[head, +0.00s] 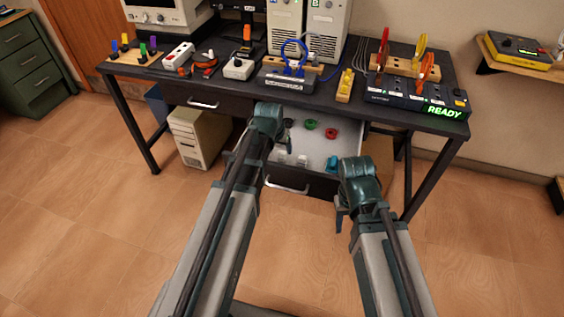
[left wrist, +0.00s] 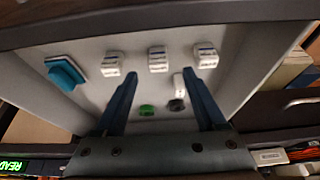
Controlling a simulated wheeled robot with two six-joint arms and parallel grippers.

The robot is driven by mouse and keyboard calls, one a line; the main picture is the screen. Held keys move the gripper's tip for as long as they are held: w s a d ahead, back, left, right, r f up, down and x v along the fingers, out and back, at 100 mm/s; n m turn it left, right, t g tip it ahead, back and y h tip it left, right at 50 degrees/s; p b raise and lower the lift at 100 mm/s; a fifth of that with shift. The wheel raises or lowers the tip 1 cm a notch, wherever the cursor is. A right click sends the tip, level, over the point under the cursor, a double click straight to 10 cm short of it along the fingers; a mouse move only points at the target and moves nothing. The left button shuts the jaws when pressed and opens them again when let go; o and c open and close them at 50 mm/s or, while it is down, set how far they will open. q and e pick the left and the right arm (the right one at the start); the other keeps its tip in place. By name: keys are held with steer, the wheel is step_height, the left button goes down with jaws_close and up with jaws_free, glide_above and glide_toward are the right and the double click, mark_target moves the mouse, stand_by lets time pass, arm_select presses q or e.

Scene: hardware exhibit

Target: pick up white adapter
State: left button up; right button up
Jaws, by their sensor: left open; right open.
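Several small white blocks that look like adapters lie in the open drawer (head: 318,142). In the left wrist view, three stand in a row: left (left wrist: 113,63), middle (left wrist: 158,59) and right (left wrist: 206,56). A smaller white piece (left wrist: 179,84) lies nearer, beside a black round item. In the head view, pale blocks (head: 300,160) show near the drawer's front. My left gripper (left wrist: 160,92) is open and empty above the drawer, its fingers spread below the row in the picture. My right gripper (head: 341,212) is open and empty, in front of the drawer's right side.
The drawer also holds a blue item (left wrist: 66,72), a green round item (left wrist: 146,109) and a red one (head: 331,133). The dark tabletop (head: 345,112) above overhangs the drawer's back and carries power strips, tools and computers. The floor in front is clear.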

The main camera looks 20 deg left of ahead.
mark_target(281, 154)
arm_select(q)
steer(key=b+x, duration=0.4)
steer(key=x, duration=0.1)
steer(key=shift+d+f+b, duration=0.1)
steer(key=shift+f+b, duration=0.05)
steer(key=shift+b, duration=0.25)
jaws_close()
